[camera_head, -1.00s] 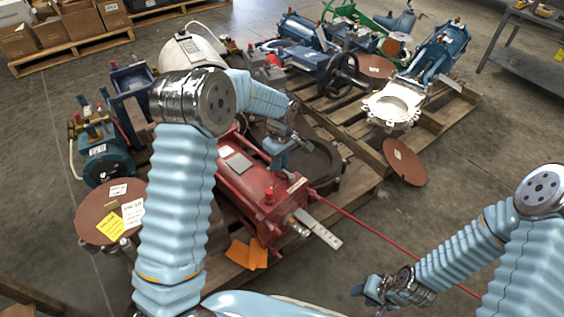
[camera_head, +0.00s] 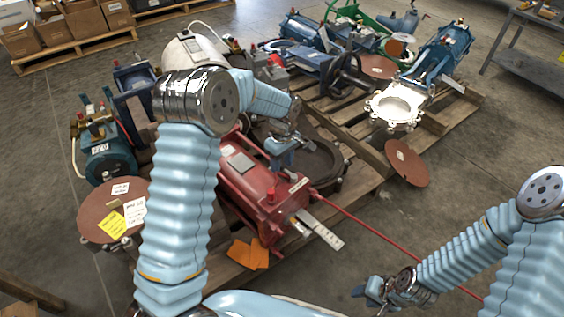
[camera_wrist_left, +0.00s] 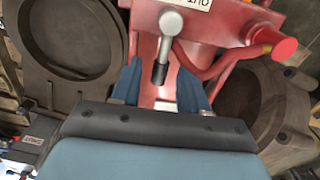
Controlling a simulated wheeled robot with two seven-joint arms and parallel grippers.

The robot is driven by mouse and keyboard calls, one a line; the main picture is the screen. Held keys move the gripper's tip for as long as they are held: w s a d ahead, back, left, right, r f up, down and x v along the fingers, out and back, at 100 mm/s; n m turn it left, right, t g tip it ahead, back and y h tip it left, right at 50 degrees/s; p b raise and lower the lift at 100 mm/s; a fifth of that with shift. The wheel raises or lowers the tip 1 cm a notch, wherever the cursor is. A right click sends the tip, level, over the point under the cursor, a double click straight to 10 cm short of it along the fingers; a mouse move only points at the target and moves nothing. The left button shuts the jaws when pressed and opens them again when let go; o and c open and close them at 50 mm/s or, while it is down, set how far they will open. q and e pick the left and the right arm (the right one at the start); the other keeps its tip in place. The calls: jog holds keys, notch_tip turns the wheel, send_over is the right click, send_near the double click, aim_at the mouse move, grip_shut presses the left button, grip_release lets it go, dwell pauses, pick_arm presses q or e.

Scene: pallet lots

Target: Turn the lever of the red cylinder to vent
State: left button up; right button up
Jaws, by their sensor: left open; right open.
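The red cylinder (camera_head: 255,186) lies on a wooden pallet in the middle of the head view. Its red body (camera_wrist_left: 232,22) fills the top of the left wrist view. There a lever (camera_wrist_left: 169,34) with a round grey pivot and a dark tip points down toward my gripper. My left gripper (camera_head: 283,156) is open above the cylinder's far side. In the wrist view its blue fingers (camera_wrist_left: 160,78) stand on either side of the lever's dark tip, with gaps on both sides. My right gripper (camera_head: 368,291) is open and empty, low at the right, away from the cylinder.
A red hose or rod (camera_head: 362,223) runs from the cylinder toward the lower right. A dark round casting (camera_head: 318,165) lies beside the cylinder. A brown disc (camera_head: 406,163) leans at the pallet's right. Other blue machines crowd the back. Bare floor (camera_head: 470,150) is free at right.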

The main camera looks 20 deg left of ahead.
pick_arm(q)
notch_tip(320, 180, up, 14)
jog(key=p, duration=0.1)
jog(key=shift+w+p, duration=0.15)
jog(key=shift+p, duration=0.15)
jog(key=shift+f, duration=0.1)
